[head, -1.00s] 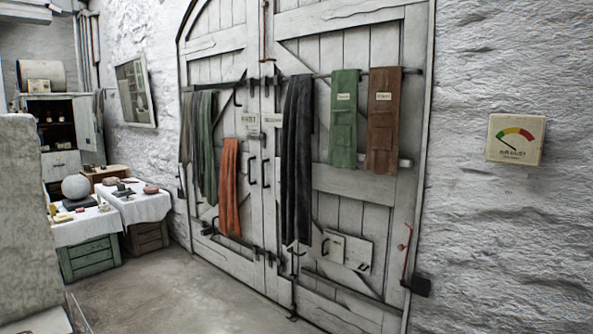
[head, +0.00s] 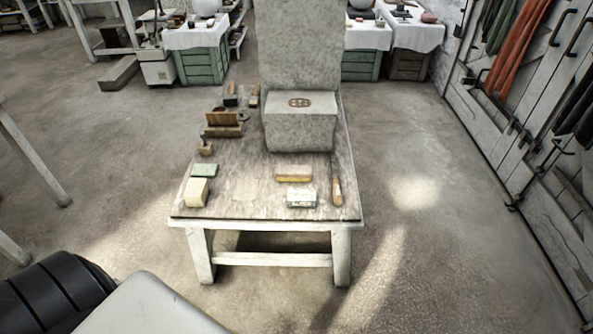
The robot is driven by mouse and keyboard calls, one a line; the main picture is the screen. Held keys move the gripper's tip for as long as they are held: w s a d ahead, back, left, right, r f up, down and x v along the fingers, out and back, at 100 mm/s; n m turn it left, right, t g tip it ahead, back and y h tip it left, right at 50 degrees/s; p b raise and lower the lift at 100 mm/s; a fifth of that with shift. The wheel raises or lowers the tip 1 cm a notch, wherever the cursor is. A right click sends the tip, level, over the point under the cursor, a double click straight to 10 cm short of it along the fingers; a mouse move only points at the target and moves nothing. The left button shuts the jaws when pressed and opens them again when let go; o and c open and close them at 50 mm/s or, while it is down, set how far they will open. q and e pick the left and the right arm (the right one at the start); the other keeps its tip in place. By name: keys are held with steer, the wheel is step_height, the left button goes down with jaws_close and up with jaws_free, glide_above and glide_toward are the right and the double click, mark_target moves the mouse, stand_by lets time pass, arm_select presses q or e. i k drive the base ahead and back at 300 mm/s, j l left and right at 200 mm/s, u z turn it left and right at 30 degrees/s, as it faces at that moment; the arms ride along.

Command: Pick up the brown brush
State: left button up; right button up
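Several small tools lie on the worktable (head: 240,207) in the middle of the head view. A tan-brown block (head: 293,173) that may be a brush lies right of centre, behind a white-and-green box (head: 301,197). A slim wooden-handled tool (head: 337,192) lies along the right edge. A brown upright piece on a wooden base (head: 222,125) stands on the left side; I cannot tell for certain which of these is the brown brush. Neither of my grippers is in view.
A large grey stone block (head: 300,125) with a tall slab behind fills the table's back right. A cream block (head: 197,192) and a green block (head: 204,170) lie front left. Floor is clear around the table; white doors (head: 540,165) stand at right.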

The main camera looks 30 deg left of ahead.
mark_target(284, 172)
steer(key=u, duration=0.3)
steer(key=i+l+u, duration=0.2)
steer(key=u, duration=0.15)
steer(key=i+l+u, duration=0.15)
steer(key=u, duration=0.2)
steer(key=i+l+u, duration=0.1)
steer(key=l+u, duration=0.25)
